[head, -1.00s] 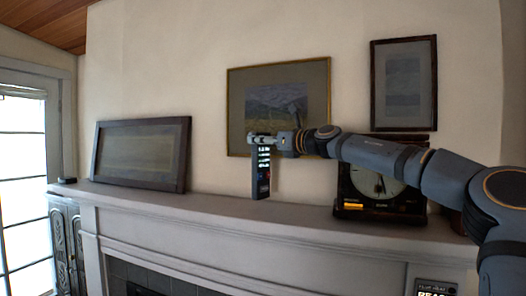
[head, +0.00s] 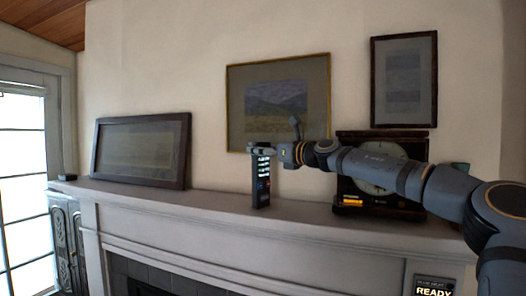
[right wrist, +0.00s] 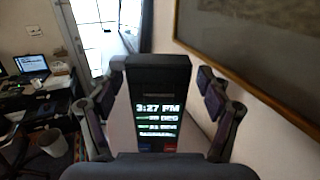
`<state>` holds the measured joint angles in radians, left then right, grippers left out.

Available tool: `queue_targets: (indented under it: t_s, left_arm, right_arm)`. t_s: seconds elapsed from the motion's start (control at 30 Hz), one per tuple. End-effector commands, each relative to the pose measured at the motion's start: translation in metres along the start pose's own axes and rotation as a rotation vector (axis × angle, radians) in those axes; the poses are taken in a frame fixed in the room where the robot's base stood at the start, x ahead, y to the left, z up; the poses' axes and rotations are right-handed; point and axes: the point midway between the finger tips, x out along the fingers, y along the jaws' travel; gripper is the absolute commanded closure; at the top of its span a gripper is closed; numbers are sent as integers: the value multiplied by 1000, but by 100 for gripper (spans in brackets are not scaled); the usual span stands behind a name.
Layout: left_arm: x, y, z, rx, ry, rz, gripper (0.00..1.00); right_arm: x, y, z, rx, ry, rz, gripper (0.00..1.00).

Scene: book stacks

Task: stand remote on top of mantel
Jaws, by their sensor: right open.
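The remote (head: 261,182) is a slim dark bar with a lit display. It stands upright on the mantel (head: 225,202), its lower end appearing to rest on the mantel top. My right gripper (head: 262,149) is at the remote's upper end. In the right wrist view the remote (right wrist: 158,105) shows a lit time readout and lies between the fingers of my right gripper (right wrist: 160,85). The fingers are open, with gaps on both sides of the remote. My left gripper is not in view.
A dark-framed picture (head: 140,150) leans on the mantel to the left. A clock (head: 370,188) stands to the right, partly behind my right arm. A gold-framed picture (head: 278,100) hangs behind the remote. The mantel between the leaning picture and remote is clear.

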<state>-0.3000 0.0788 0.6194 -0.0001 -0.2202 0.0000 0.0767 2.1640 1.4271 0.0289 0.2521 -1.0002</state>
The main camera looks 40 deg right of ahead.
Motion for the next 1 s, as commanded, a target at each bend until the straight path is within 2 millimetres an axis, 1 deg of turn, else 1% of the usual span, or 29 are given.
queue_targets:
  t_s: [0.13,0.27,0.37,0.5,0.57,0.6,0.7,0.83,1.0]
  left_arm:
    - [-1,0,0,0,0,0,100]
    - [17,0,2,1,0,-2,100]
    - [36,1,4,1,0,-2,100]
    - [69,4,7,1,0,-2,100]
    - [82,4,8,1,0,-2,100]
    - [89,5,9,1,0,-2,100]
    - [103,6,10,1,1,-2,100]
    - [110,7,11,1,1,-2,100]
    - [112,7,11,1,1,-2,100]
  right_arm:
    - [0,0,2,-1,-1,0,22]
    - [-10,1,-2,-2,-7,5,22]
    - [-24,1,-5,-3,-9,4,22]
    - [-51,0,-9,-3,-9,1,22]
    - [-64,0,-9,-3,-7,-2,22]
    - [-73,0,-8,-3,-7,0,22]
    - [-94,0,-6,-2,-6,-1,22]
    - [-112,0,-1,-1,-4,0,22]
    - [-120,0,1,-1,-1,-1,22]
